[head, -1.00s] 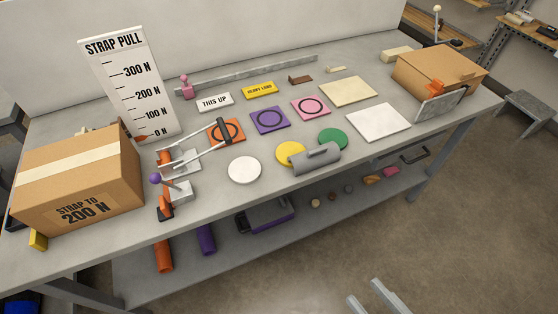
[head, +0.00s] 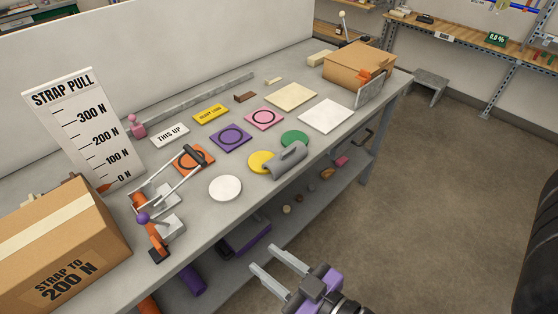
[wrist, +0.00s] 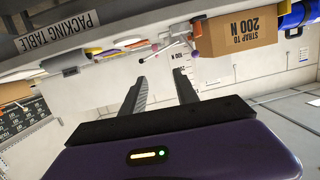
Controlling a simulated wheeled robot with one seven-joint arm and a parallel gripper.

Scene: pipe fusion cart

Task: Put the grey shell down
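The grey shell (head: 288,162), a curved half-pipe piece with a raised stub, lies on the grey table (head: 225,212) at its front edge. It is beside the yellow disc (head: 259,161) and the green disc (head: 294,138), partly covering the yellow one in the head view. My gripper (head: 262,258) is in front of the table, lower in the picture than the shell and apart from it. Its two fingers are spread with nothing between them.
A white disc (head: 225,188), coloured ring tiles, and a strap tool (head: 160,222) lie left of the shell. Cardboard boxes stand at left (head: 60,245) and far right (head: 355,62). A lower shelf (head: 265,232) holds small items.

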